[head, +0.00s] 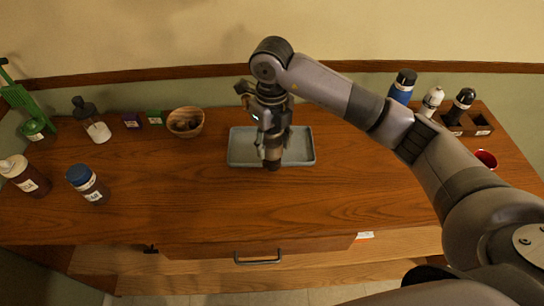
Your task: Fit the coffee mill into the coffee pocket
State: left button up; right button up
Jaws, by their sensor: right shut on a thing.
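My right gripper (270,135) points down over the grey tray in the middle of the counter. It is shut on a dark brown object, likely the coffee mill (272,163), whose lower end shows below the fingers near the tray's front rim. The rest of it is hidden by the gripper. A dark wooden rack with pockets (482,131) stands at the back right. Its right pocket looks empty. A black-topped mill (463,101) and a white mill (432,99) stand at the rack's left part. The pocket labels are too small to read. My left gripper is not in view.
The grey tray (308,159) lies below the gripper. A blue bottle (403,86) and a red cup (486,158) are near the rack. A wooden bowl (186,121) and several bottles stand on the left. The front middle of the counter is clear.

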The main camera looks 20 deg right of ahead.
aim_at(272, 161)
jog(key=shift+f+p, duration=0.65)
jog(key=shift+f, duration=2.75)
jog(key=shift+f, duration=0.15)
jog(key=o, duration=1.5)
jog(key=shift+c, duration=0.2)
